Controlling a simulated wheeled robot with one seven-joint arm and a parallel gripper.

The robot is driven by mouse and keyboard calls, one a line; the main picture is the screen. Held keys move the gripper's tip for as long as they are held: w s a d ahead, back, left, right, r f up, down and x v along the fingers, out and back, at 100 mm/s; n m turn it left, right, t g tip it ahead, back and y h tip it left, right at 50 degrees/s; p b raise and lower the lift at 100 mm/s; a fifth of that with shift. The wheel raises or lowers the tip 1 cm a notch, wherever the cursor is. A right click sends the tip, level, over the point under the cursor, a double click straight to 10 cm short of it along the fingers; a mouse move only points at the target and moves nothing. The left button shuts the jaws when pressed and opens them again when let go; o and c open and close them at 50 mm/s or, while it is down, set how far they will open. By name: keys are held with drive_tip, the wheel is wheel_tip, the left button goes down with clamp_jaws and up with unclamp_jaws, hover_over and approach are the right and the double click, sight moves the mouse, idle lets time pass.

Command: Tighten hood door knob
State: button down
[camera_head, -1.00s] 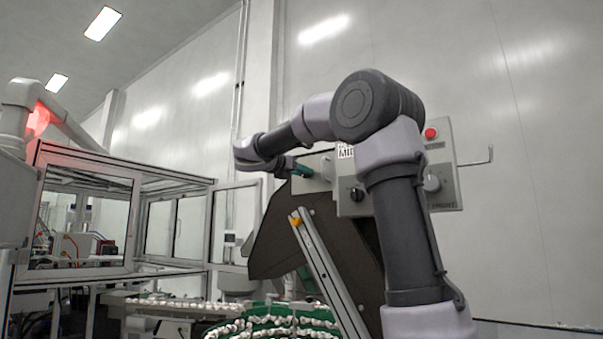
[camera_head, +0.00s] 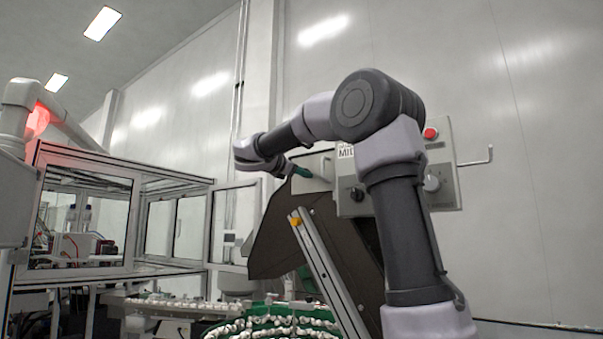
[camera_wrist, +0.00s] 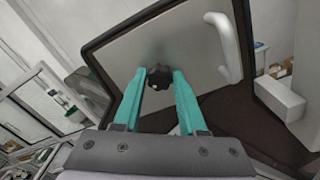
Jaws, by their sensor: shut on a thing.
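The hood door knob (camera_wrist: 159,77) is a small black lobed knob on the grey hood door panel (camera_wrist: 200,50) in the wrist view. My gripper (camera_wrist: 158,80) has two green fingers, one on each side of the knob, and is shut on it. In the head view my gripper (camera_head: 301,172) reaches the light door panel (camera_head: 318,182) at the top of the dark hood. The knob itself is too small or hidden to make out there.
A white door handle (camera_wrist: 224,47) stands right of the knob in the wrist view. A control box (camera_head: 440,170) with a red button is right of the hood. A slanted metal rail (camera_head: 325,270) and a green conveyor (camera_head: 270,325) with white caps lie below.

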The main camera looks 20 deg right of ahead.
drive_tip(key=m, duration=2.2)
drive_tip(key=shift+f+m, duration=0.35)
drive_tip(key=shift+m, duration=0.05)
idle(0.3)
drive_tip(key=shift+c, duration=2.3)
unclamp_jaws()
drive_tip(key=shift+r, duration=0.1)
drive_tip(key=shift+a, duration=0.1)
drive_tip(key=v, duration=1)
drive_tip(key=shift+s+a, duration=0.25)
drive_tip(key=shift+a, duration=0.05)
